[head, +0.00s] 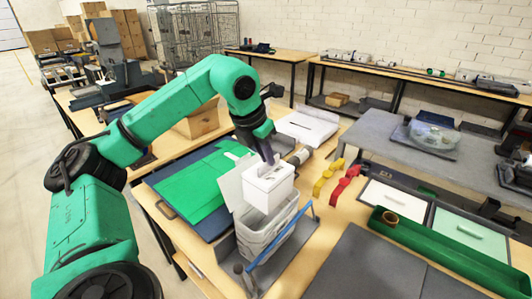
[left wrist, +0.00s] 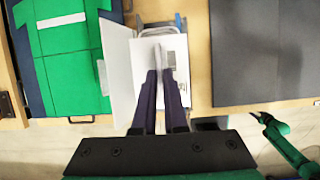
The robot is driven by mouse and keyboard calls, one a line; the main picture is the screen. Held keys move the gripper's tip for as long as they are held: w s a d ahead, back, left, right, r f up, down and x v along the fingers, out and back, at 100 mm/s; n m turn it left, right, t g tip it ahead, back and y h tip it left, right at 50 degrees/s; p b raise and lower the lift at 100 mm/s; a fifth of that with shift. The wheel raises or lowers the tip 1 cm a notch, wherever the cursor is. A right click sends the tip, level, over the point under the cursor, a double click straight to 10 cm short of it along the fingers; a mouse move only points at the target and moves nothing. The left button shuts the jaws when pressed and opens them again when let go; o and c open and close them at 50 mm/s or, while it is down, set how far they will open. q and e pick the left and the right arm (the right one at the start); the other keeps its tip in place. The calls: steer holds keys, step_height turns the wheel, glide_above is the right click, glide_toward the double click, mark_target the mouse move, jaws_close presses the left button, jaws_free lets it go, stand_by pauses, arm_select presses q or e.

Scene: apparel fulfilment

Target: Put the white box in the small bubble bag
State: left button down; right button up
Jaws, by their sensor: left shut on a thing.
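My left gripper (head: 268,155) is shut on the top of the white box (head: 267,190). The box hangs roughly upright over a pale grey open bag or bin (head: 262,238), which may be the small bubble bag. Its lower edge overlaps the opening in the head view; I cannot tell whether it has entered. A pale flat panel (head: 235,180) stands left of the box. In the left wrist view the fingers (left wrist: 161,65) close over the box (left wrist: 180,85), the pale panel (left wrist: 119,75) beside it. A green arm at lower right seems mine; its gripper is unclear.
A blue bar (head: 280,238) runs along the bag's right side. Green folded cloth (head: 190,185) lies left. Yellow (head: 326,178) and red (head: 350,183) tools, framed panels (head: 394,200) and a green tray (head: 445,245) lie right. The dark mat (head: 365,265) is clear.

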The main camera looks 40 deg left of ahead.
arm_select(q)
step_height(320, 180, down, 19)
steer(key=b, duration=1.5)
steer(key=shift+w+a+f, duration=0.1)
steer(key=shift+c, duration=1.6)
jaws_free()
step_height(320, 180, up, 7)
steer(key=p, duration=0.6)
